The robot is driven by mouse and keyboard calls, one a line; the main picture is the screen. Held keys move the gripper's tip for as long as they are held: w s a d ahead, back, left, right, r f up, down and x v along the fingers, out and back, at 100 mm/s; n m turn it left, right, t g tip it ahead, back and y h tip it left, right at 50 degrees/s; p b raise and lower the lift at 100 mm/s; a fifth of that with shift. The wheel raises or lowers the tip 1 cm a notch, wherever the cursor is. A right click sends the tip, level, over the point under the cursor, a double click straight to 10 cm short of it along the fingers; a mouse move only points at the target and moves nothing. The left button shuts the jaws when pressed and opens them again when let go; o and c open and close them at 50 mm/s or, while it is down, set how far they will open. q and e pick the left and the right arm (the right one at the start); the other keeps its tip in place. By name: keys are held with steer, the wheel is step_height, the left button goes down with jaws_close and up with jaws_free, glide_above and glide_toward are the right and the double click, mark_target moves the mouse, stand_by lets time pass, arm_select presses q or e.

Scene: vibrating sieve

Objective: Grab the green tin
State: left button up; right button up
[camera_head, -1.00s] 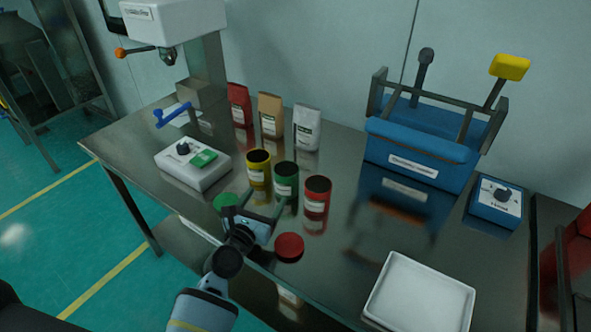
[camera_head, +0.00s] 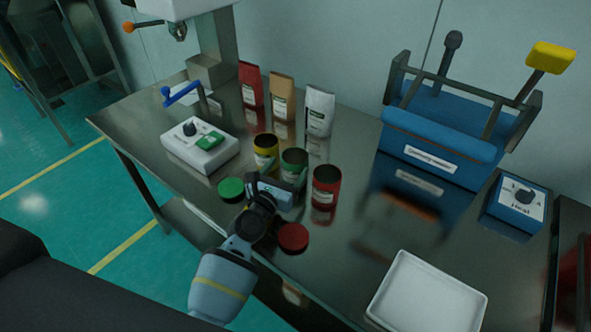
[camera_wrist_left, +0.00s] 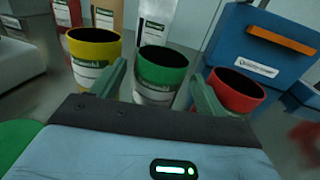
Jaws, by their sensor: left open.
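The green tin (camera_head: 294,160) stands upright and open-topped on the metal table, between the yellow tin (camera_head: 265,149) and the red tin (camera_head: 326,185). In the left wrist view the green tin (camera_wrist_left: 161,72) is straight ahead, between the two fingers. My left gripper (camera_head: 280,178) is open, at the near side of the green tin, with its fingertips close to the tin's sides. I cannot tell whether they touch it. The gripper hides part of the tin's lower body. The right gripper is out of view.
A green lid (camera_head: 231,189) and a red lid (camera_head: 293,237) lie near the front edge. Behind the tins stand red, brown and white bags (camera_head: 319,110). A white control box (camera_head: 199,147) is left, a blue machine (camera_head: 440,149) right, a white tray (camera_head: 428,292) front right.

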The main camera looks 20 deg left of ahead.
mark_target(300, 151)
arm_select(q)
steer(key=w, duration=0.1)
steer(key=w+d+b, duration=0.1)
steer(key=w, duration=0.1)
steer(key=shift+w, duration=0.95)
steer(key=shift+w+r, duration=0.1)
steer(key=shift+r, duration=0.05)
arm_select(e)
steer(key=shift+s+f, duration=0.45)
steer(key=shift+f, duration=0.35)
arm_select(q)
steer(key=c, duration=0.7)
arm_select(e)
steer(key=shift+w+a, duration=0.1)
arm_select(q)
steer(key=shift+r, duration=0.1)
steer(key=shift+c, duration=0.2)
